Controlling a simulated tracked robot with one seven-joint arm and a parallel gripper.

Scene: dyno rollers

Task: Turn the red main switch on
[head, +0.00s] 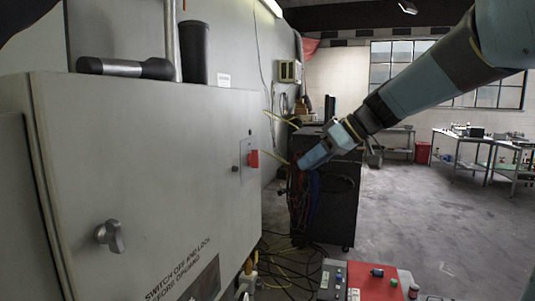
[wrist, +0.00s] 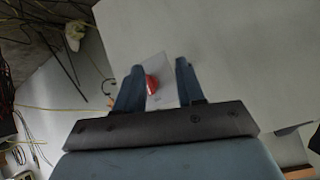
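The red main switch (head: 253,158) is a red handle on a light plate (head: 246,160) on the right part of the grey cabinet's front. My gripper (head: 301,164) is to the right of the switch in the head view, apart from it. In the wrist view the red switch (wrist: 152,84) shows between the two blue fingers of my gripper (wrist: 159,70), nearer the left finger. The fingers are spread apart with nothing held. I cannot tell how far the fingertips are from the switch.
The grey cabinet (head: 150,150) has a silver knob (head: 110,236) and a warning label. A dark tool cart (head: 330,200) with hanging cables stands behind my gripper. Loose cables lie on the floor. A red control box (head: 375,282) is at the bottom. Open floor lies at right.

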